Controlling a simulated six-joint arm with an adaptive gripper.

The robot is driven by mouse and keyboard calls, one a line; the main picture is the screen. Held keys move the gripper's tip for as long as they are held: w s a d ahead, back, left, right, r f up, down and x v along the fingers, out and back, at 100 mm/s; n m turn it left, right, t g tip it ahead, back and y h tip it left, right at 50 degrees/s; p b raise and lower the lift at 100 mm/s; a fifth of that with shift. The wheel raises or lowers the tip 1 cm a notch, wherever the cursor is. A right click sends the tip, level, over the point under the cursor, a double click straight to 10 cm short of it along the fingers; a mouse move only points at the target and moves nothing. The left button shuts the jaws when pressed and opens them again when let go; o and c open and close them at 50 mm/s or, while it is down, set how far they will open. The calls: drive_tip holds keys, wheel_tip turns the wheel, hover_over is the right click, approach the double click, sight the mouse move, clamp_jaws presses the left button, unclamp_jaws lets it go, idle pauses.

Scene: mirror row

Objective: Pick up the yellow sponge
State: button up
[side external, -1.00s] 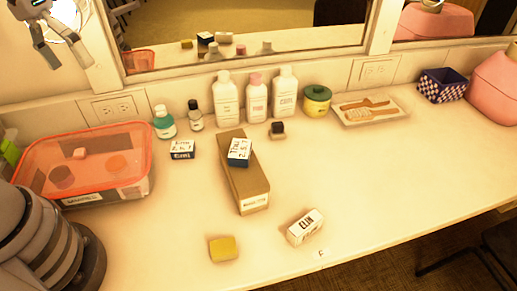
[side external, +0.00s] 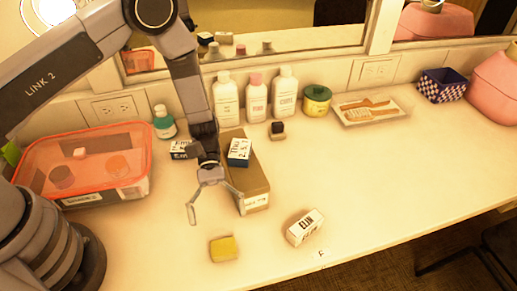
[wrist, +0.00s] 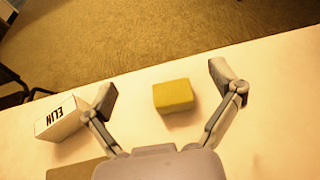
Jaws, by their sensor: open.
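The yellow sponge (side external: 224,249) lies flat on the white counter near its front edge. In the wrist view the sponge (wrist: 173,95) sits between the two spread fingers, a little past the middle of the gap and touching neither. My gripper (side external: 217,207) is open and empty in the side view, above the counter and behind the sponge. The wrist view shows my gripper (wrist: 168,88) with its fingers wide apart. Nothing hides the sponge.
A white box marked ELIN (side external: 305,228) lies right of the sponge. A long cardboard box (side external: 252,192) carrying a small blue-and-white box (side external: 239,152) stands behind, close to my gripper. A red-lidded bin (side external: 137,160) is at left.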

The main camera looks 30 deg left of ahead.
sight(223, 246)
wheel_tip(223, 246, down, 7)
drive_tip(key=shift+f, duration=0.1)
drive_tip(key=shift+x, duration=1.45)
drive_tip(key=shift+s, duration=0.1)
drive_tip(key=shift+c, duration=0.4)
drive_tip(key=c, duration=0.8)
drive_tip(key=shift+r, duration=0.2)
drive_tip(key=shift+c, duration=0.2)
